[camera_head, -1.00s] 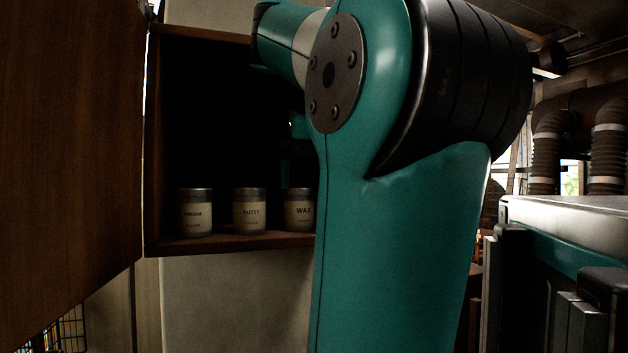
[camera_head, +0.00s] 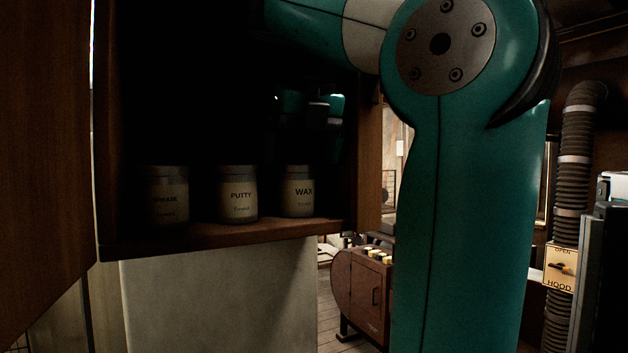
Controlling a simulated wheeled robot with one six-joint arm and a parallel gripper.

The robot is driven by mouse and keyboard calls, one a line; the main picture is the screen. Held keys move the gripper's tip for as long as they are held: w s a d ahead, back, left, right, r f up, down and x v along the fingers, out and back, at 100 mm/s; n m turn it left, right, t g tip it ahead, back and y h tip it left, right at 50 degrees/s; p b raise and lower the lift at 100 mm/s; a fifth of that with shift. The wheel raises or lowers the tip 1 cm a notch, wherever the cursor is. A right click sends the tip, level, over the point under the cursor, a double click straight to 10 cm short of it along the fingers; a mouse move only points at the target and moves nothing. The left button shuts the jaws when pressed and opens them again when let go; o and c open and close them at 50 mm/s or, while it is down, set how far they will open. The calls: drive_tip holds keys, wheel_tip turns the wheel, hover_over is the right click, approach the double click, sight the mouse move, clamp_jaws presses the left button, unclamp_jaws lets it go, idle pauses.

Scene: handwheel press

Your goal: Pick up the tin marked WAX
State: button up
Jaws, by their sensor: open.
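The tin marked WAX (camera_head: 297,198) stands upright on the cabinet's shelf board, rightmost in a row of three pale tins with dark lids. The tin marked PUTTY (camera_head: 238,200) is to its left. A third tin (camera_head: 168,202) stands at the far left, its label too dark to read surely. My gripper (camera_head: 308,140) is dimly visible inside the dark cabinet, above the WAX tin and apart from it. It is open and empty. Its fingers are mostly lost in shadow.
The wooden cabinet (camera_head: 225,236) has its door (camera_head: 45,150) swung open on the left and a side wall (camera_head: 368,170) on the right. A brown wooden unit (camera_head: 362,290) stands lower behind. A HOOD sign (camera_head: 560,268) and ribbed duct (camera_head: 573,170) are at the right.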

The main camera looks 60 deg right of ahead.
sight(298, 178)
drive_tip(key=shift+b+x, duration=2.35)
drive_tip(key=shift+x, duration=0.35)
drive_tip(key=shift+w+d+r, duration=0.1)
drive_tip(key=shift+r, duration=0.05)
drive_tip(key=c, duration=1.2)
drive_tip(key=shift+s+a, duration=0.3)
drive_tip(key=shift+s+a+p, duration=0.15)
drive_tip(key=shift+s+a, duration=0.25)
drive_tip(key=shift+s, duration=0.4)
drive_tip(key=shift+s+a+p, duration=0.15)
drive_tip(key=shift+s+a, duration=0.25)
drive_tip(key=shift+s, duration=0.45)
drive_tip(key=o, duration=1.2)
drive_tip(key=shift+w+a, duration=0.1)
drive_tip(key=shift+a, duration=0.05)
